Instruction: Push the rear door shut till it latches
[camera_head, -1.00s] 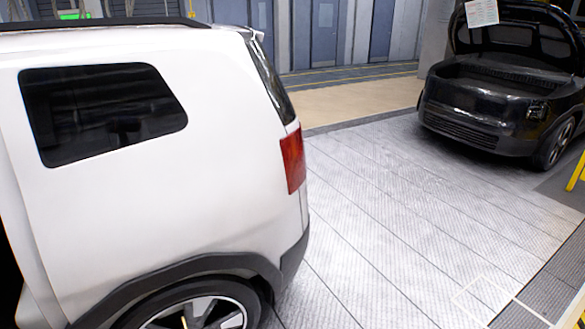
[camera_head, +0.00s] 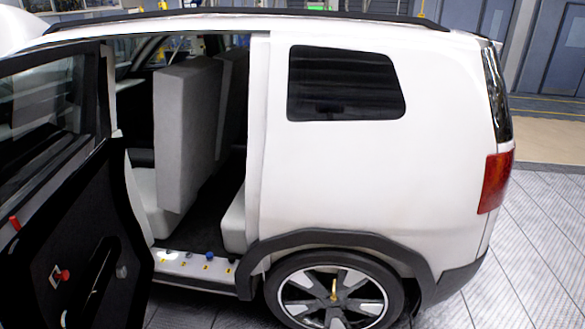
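The rear door (camera_head: 85,235) of the white car (camera_head: 340,180) stands wide open at the left of the head view. Its dark inner panel faces me, with a red knob and a curved handle on it. The door opening (camera_head: 190,140) shows grey seats inside and a sill (camera_head: 190,265) with small coloured pieces along it. The door's rear edge is well apart from the car's body. The door's left part runs out of the picture. My gripper is not in view.
The rear wheel (camera_head: 335,292) and its dark arch stand right of the opening. Grey tiled floor (camera_head: 540,240) is clear behind the car at the right. Blue doors (camera_head: 555,50) line the back wall.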

